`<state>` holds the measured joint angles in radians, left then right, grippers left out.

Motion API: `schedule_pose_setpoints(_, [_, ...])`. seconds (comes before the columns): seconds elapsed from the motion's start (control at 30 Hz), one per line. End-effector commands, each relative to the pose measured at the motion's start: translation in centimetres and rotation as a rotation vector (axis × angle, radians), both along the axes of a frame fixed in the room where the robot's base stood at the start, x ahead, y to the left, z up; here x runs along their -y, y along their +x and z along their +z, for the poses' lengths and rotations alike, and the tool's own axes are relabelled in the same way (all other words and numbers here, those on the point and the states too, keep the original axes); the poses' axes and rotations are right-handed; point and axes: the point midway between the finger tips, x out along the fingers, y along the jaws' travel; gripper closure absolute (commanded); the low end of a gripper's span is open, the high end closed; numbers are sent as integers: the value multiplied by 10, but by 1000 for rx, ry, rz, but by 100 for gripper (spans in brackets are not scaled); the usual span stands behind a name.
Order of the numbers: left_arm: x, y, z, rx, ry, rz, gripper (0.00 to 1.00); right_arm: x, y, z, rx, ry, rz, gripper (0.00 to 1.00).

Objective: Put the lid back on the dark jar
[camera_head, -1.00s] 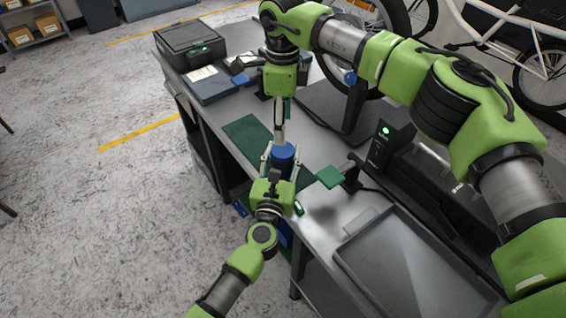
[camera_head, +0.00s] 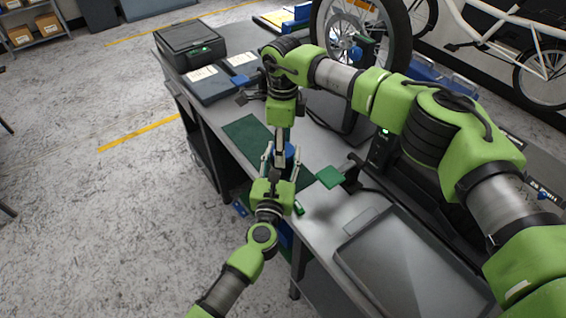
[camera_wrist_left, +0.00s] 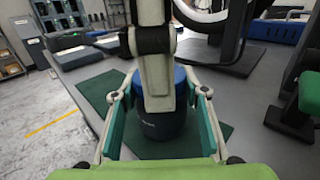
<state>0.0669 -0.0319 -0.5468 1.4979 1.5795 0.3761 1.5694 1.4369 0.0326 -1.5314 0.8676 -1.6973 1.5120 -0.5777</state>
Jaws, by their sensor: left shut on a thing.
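The dark jar (camera_wrist_left: 160,125) stands on the green mat (camera_wrist_left: 104,87), between the padded fingers of my left gripper (camera_wrist_left: 160,120). In the head view my left gripper (camera_head: 281,166) is shut around its sides. A blue lid (camera_wrist_left: 180,76) shows at the jar's top in the left wrist view, and blue also shows in the head view (camera_head: 290,150). My right gripper (camera_head: 279,153) points down from above and covers much of the lid. It also shows in the left wrist view (camera_wrist_left: 158,90). I cannot tell whether its fingers grip the lid or whether the lid is seated.
A grey tray (camera_head: 372,215) lies at the bench's near right. A green pad (camera_head: 330,177) on a clamp is right of the jar. A black case (camera_head: 190,45) and flat dark boxes are at the far left end. A bike wheel (camera_head: 362,40) stands behind.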

Motion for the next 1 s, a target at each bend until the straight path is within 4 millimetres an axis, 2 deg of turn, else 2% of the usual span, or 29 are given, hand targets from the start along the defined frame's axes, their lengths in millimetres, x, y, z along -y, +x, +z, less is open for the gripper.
schedule_pose_setpoints(0.07, [0,0,-1,-2,0,0,100,0,0,0,0,0,0,44])
schedule_pose_setpoints(0.23, [0,0,-1,-2,0,0,100,0,0,0,0,0,0,84])
schedule_pose_setpoints(0.47, [0,0,-1,-2,0,0,100,0,0,0,0,0,-23,84])
schedule_pose_setpoints(0.73, [0,0,-1,-2,0,1,100,0,0,0,1,1,-249,84])
schedule_pose_setpoints(1.0, [0,0,-2,-3,1,1,100,0,0,0,1,1,-265,84])
